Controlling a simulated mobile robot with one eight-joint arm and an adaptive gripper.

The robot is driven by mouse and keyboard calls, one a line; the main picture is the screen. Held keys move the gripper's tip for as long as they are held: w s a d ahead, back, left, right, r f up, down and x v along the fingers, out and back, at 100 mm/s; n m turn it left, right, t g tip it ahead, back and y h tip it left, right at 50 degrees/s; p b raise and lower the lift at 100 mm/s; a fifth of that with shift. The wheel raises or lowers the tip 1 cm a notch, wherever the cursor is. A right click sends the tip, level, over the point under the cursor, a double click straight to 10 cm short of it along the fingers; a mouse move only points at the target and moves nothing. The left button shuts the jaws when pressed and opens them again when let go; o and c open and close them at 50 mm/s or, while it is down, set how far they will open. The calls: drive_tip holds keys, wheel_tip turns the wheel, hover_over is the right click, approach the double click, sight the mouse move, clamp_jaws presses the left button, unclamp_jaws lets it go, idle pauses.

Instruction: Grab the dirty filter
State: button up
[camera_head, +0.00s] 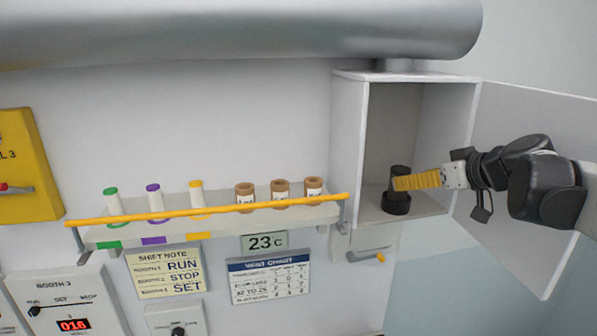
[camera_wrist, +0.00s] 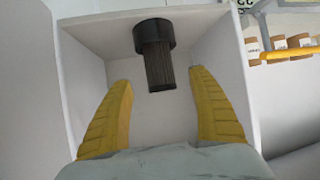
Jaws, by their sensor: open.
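The dirty filter (camera_head: 398,190) is a dark cylinder on a wider black base. It stands upright on the floor of an open white wall cabinet (camera_head: 347,150). In the wrist view the dark ribbed filter (camera_wrist: 158,60) shows ahead of and between the yellow fingers. My gripper (camera_head: 400,183) reaches in from the right, and its yellow fingers overlap the filter's upper part in the head view. In the wrist view my gripper (camera_wrist: 162,95) is open, with a gap on each side of the filter. No finger visibly touches it there.
The cabinet door (camera_head: 530,160) is swung open to the right, behind my arm. A large grey pipe (camera_head: 240,30) runs above. The cabinet walls are close around the fingers.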

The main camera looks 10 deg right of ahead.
drive_tip(key=x, duration=0.3)
drive_tip(key=p+x, duration=0.1)
drive_tip(key=x, duration=0.2)
drive_tip(key=shift+w+f, duration=0.1)
drive_tip(key=shift+f, duration=0.35)
drive_tip(key=c, duration=1.4)
